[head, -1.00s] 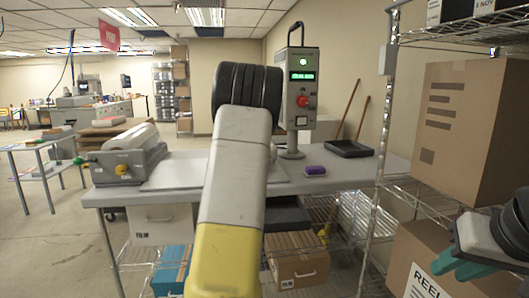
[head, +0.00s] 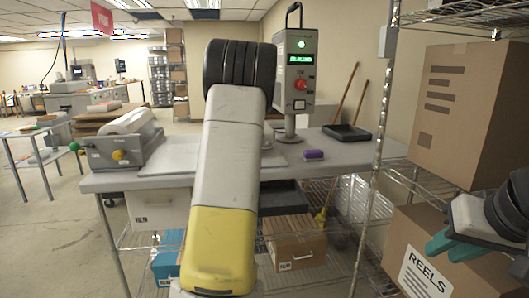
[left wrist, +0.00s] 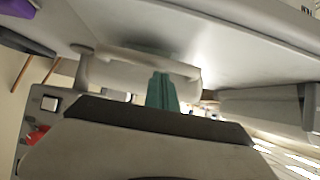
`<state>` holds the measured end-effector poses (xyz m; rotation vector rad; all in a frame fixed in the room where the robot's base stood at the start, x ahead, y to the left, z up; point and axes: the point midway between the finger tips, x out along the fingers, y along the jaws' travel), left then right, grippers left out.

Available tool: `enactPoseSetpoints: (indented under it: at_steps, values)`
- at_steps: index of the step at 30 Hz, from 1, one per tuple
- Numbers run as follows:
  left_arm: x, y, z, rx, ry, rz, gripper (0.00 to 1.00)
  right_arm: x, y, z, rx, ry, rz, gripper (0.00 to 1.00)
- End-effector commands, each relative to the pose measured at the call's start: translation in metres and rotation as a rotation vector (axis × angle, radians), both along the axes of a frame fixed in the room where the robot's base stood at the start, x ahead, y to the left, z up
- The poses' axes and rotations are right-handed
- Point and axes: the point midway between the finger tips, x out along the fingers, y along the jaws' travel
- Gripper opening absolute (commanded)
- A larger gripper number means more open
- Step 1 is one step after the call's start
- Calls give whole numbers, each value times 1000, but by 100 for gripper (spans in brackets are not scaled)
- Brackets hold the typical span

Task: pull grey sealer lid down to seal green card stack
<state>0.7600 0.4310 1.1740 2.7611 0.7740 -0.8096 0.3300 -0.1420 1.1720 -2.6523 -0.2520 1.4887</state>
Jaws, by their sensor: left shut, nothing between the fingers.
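My left arm (head: 225,180) reaches over the grey table and hides its own gripper and the middle of the tabletop in the head view. In the left wrist view my left gripper (left wrist: 160,92) shows teal fingers shut with nothing between them. Its tips are close to a pale grey bar (left wrist: 130,62), perhaps the sealer lid's handle; I cannot tell whether they touch. The green card stack is not visible. My right gripper (head: 452,246), with teal fingers, hangs at the right edge, away from the table; its opening is unclear.
A control box (head: 298,75) with a red button stands on a post behind my arm. A purple block (head: 313,155) and a black tray (head: 346,132) lie to its right. A roll machine (head: 122,147) sits at the table's left end. A wire rack with cardboard boxes (head: 465,110) stands at right.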

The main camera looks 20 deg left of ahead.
Motion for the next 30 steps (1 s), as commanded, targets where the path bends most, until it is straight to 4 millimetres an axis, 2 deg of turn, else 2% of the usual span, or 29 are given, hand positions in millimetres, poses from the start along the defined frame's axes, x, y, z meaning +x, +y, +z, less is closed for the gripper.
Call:
enactPoseSetpoints:
  at_steps: [1,2,18,30]
  values:
    - [0,-1,19,2,-20,-2,0,0,0,0,0,0,0,27]
    - [0,-1,27,4,-27,-3,0,0,0,0,0,0,0,27]
    - [-46,-33,-5,9,-24,-10,0,0,0,0,0,0,0,27]
    - [-72,-45,-20,8,-29,-5,0,0,0,0,0,0,0,27]
